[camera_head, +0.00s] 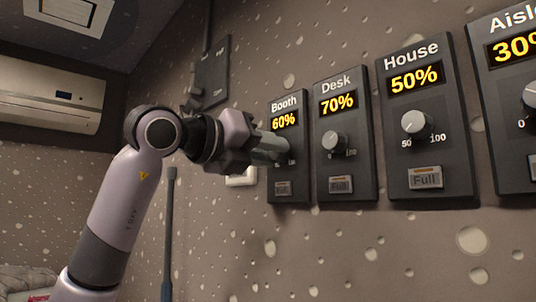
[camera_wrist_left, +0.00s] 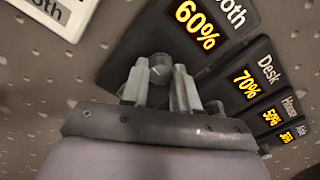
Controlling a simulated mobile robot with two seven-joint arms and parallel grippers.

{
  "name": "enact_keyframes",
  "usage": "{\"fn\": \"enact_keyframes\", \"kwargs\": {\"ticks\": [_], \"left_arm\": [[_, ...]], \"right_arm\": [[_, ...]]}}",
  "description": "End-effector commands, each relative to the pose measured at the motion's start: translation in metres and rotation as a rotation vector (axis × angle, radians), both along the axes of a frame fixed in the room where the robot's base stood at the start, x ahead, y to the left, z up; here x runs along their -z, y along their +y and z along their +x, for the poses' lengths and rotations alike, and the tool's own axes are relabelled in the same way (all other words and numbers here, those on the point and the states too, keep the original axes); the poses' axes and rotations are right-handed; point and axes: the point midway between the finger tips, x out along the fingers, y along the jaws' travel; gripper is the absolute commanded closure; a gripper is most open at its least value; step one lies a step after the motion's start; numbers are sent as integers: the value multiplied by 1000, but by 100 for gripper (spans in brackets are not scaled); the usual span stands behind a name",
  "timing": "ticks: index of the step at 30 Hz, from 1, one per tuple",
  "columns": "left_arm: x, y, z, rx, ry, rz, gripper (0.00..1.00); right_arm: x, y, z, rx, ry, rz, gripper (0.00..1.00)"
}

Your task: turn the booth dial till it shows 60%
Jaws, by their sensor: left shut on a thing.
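The Booth panel (camera_head: 284,120) is dark, and its display reads 60% in yellow. The display also shows 60% in the left wrist view (camera_wrist_left: 197,24). My left gripper (camera_head: 281,149) reaches the Booth panel from the left, just under the display. In the left wrist view, the fingers of my left gripper (camera_wrist_left: 162,88) are on either side of the round grey booth dial (camera_wrist_left: 160,65), shut on it. In the head view the fingers hide most of the dial. My right gripper is in neither view.
To the right are the Desk panel (camera_head: 352,107) at 70%, the House panel (camera_head: 442,110) at 50% and an Aisle panel (camera_head: 493,90) at 30%. The Desk knob (camera_head: 334,141) is close by. A dark wall box (camera_head: 213,75) hangs upper left of Booth.

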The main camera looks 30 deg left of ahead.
Motion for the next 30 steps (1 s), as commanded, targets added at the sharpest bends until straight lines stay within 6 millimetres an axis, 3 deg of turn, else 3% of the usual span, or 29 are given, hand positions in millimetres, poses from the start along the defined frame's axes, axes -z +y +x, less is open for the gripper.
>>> {"fn": "enact_keyframes", "kwargs": {"ticks": [22,23,24,30], "left_arm": [[2,-1,1,3,36,-76,100],[2,-1,1,2,37,-76,61],[2,-1,1,2,37,-76,48],[1,-1,0,1,32,-78,45]], "right_arm": [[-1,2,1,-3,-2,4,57],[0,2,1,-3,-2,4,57],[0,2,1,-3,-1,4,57],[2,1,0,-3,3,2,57]]}}
